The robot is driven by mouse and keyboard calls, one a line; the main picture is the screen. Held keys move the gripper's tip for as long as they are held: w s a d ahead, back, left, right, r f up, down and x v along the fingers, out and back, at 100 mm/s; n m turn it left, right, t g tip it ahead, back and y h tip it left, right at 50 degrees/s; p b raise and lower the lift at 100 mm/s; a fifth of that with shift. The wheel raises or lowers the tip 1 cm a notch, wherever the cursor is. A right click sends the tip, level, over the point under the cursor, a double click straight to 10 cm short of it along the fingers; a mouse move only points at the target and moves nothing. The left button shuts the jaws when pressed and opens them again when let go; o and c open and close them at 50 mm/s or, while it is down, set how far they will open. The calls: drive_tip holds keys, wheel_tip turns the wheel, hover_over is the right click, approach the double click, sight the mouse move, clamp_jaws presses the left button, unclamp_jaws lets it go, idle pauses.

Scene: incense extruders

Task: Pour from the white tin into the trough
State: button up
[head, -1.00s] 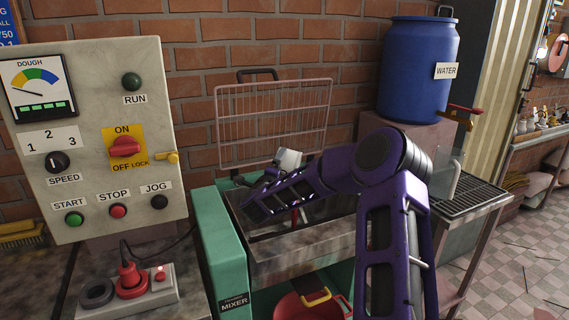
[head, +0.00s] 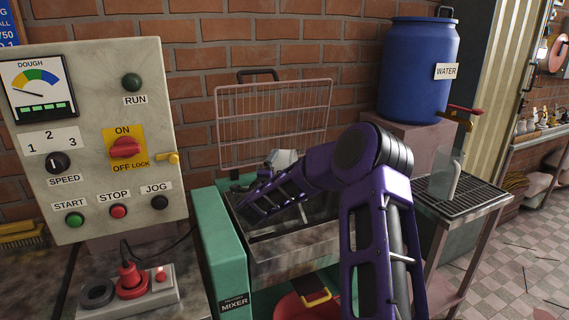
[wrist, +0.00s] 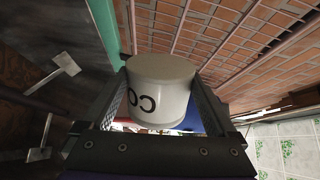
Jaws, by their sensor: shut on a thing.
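The white tin (wrist: 160,92) is between the two fingers of my gripper (wrist: 165,80) in the wrist view. Its dark lettering appears upside down there, and one flat end faces up in the picture. In the head view the tin (head: 283,158) is a small pale shape above the back of the trough (head: 292,262), partly hidden by my purple arm. The trough is an open metal box in the green mixer. Its inside, with metal paddles (wrist: 52,75), shows at the left of the wrist view. No falling material is visible, and the tin's mouth cannot be made out.
A raised wire guard (head: 272,125) stands behind the trough against the brick wall. The control panel (head: 95,140) is at the left. A blue water barrel (head: 418,75) and a clear jug (head: 446,178) on a drain grate (head: 465,197) are at the right.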

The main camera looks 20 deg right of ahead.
drive_tip(key=shift+w+a+f+n, duration=0.1)
drive_tip(key=shift+a+n, duration=0.05)
drive_tip(key=shift+n, duration=0.35)
drive_tip(key=shift+w+a+n, duration=0.1)
drive_tip(key=shift+a+n, duration=0.15)
drive_tip(key=shift+n, duration=0.65)
drive_tip(key=n, duration=0.1)
drive_tip(key=n+p, duration=0.1)
drive_tip(key=shift+w+a+n, duration=0.15)
drive_tip(key=shift+n, duration=0.15)
drive_tip(key=n, duration=0.4)
drive_tip(key=shift+f, duration=0.25)
drive_tip(key=n, duration=0.2)
drive_tip(key=d+f+n, duration=0.1)
drive_tip(key=shift+s+f+n, duration=0.1)
drive_tip(key=shift+s+n, duration=0.25)
drive_tip(key=shift+n, duration=0.05)
drive_tip(key=n, duration=0.2)
drive_tip(key=d+f+n, duration=0.1)
drive_tip(key=n, duration=0.1)
drive_tip(key=shift+s+d+f, duration=0.1)
drive_tip(key=shift+s, duration=0.3)
drive_tip(key=shift+r+p, duration=1.2)
drive_tip(key=shift+r, duration=1.3)
